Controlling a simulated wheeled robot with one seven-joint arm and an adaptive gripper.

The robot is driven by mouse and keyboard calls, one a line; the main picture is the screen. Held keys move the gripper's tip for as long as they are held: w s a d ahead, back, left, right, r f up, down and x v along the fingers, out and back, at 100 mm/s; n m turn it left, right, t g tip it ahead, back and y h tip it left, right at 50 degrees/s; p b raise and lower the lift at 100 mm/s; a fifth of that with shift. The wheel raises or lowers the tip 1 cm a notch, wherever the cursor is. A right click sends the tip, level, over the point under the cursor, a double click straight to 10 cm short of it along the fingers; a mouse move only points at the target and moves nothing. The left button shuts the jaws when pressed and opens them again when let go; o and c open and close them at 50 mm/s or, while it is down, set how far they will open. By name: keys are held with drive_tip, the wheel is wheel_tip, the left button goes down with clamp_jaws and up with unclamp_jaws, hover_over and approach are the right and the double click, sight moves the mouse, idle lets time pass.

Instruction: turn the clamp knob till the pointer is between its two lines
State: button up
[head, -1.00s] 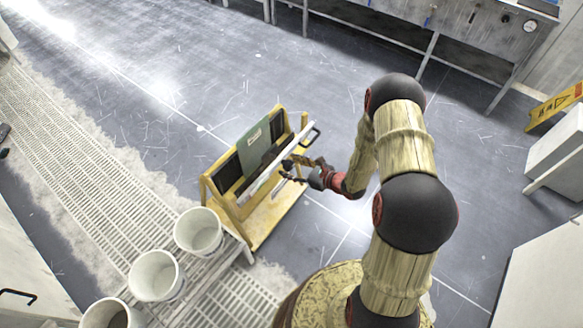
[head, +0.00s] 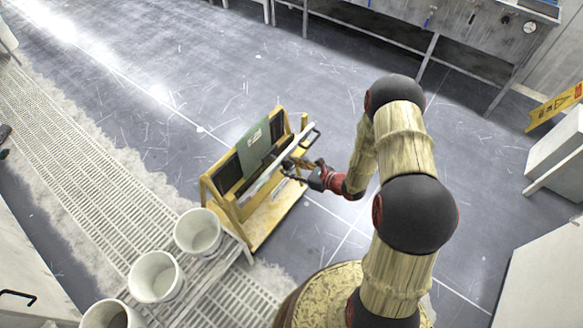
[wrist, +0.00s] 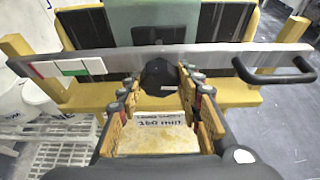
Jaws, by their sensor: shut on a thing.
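The dark clamp knob (wrist: 160,76) sits at the middle of a long pale bar (wrist: 222,58) on the front of a yellow stand (head: 206,187). My gripper (wrist: 160,82) has its fingers on either side of the knob and is shut on it. In the head view my gripper (head: 293,167) reaches the stand from the right. A red, white and green strip (wrist: 70,67) with dark marks lies on the bar's left part. I cannot make out the pointer or its place against the two lines. A green plate (wrist: 165,20) stands upright behind the bar.
A black handle (wrist: 272,75) sticks out at the bar's right end. White buckets (head: 198,232) stand in a row at lower left. The floor right of the stand is clear.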

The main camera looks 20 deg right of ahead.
idle(0.3)
drive_tip(key=m+g+y+p, duration=0.1)
drive_tip(key=m+y+p, duration=0.1)
drive_tip(key=m, duration=0.1)
drive_tip(key=shift+d, duration=0.15)
drive_tip(key=m+y+p, duration=0.1)
drive_tip(key=m, duration=0.2)
drive_tip(key=shift+w+g+y, duration=0.1)
drive_tip(key=shift+g+y, duration=0.2)
drive_tip(key=shift+y, duration=0.1)
drive_tip(key=shift+m, duration=0.3)
drive_tip(key=o, duration=1.1)
drive_tip(key=shift+o, duration=0.2)
drive_tip(key=v, duration=1.2)
drive_tip(key=shift+f, duration=0.15)
